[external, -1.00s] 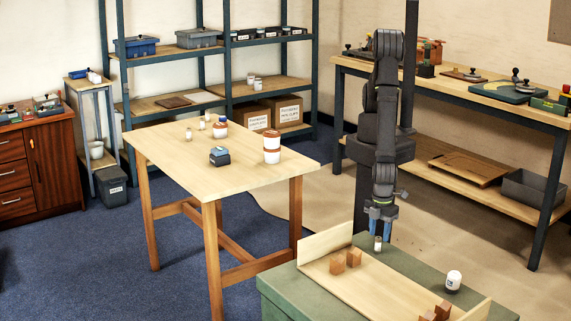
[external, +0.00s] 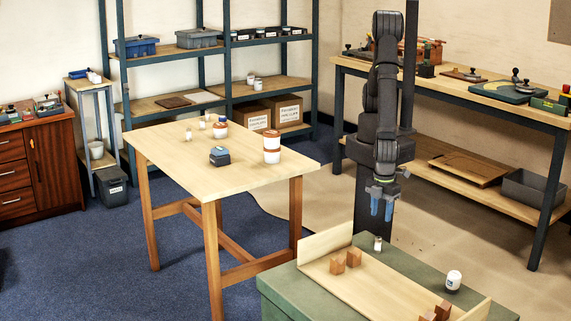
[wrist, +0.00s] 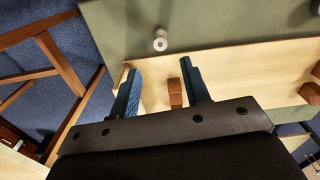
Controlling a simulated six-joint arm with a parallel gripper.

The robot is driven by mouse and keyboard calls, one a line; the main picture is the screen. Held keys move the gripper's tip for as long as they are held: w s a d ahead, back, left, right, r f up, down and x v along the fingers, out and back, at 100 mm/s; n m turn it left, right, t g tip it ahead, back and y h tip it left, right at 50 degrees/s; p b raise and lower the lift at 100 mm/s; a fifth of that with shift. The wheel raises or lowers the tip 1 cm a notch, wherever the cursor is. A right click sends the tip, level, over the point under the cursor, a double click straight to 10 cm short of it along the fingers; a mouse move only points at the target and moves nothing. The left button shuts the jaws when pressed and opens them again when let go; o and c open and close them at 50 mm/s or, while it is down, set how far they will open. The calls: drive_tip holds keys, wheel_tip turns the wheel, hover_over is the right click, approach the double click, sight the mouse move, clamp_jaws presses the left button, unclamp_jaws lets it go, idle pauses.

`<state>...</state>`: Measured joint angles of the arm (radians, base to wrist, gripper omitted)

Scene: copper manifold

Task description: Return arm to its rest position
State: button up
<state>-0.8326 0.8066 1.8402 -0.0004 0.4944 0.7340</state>
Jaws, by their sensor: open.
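My gripper (external: 382,209) hangs pointing down above the green bench, open and empty. In the wrist view its two blue fingers (wrist: 163,95) are apart with nothing held between them. A small pale vial (external: 378,243) stands on the green bench top below the gripper, apart from it. The vial also shows in the wrist view (wrist: 160,40), beyond the fingertips. My arm is upright at its column, with the forearm bent downward.
The green bench (external: 285,291) carries a wooden tray (external: 375,290) with raised ends and several brown blocks (external: 353,257). A white jar (external: 453,280) stands right of the tray. A wooden table (external: 240,175) with jars is at left. The air around the gripper is clear.

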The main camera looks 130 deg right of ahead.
sight(379, 238)
wheel_tip(379, 238, down, 12)
drive_tip(key=shift+f, duration=0.2)
drive_tip(key=shift+r, duration=0.6)
wheel_tip(379, 238, up, 11)
wheel_tip(379, 238, down, 12)
drive_tip(key=shift+r, duration=0.15)
wheel_tip(379, 238, up, 30)
drive_tip(key=w+d+r+m, duration=0.1)
drive_tip(key=w+d, duration=0.4)
drive_tip(key=shift+w+r+m, duration=0.35)
drive_tip(key=shift+w+m, duration=0.05)
idle(1.4)
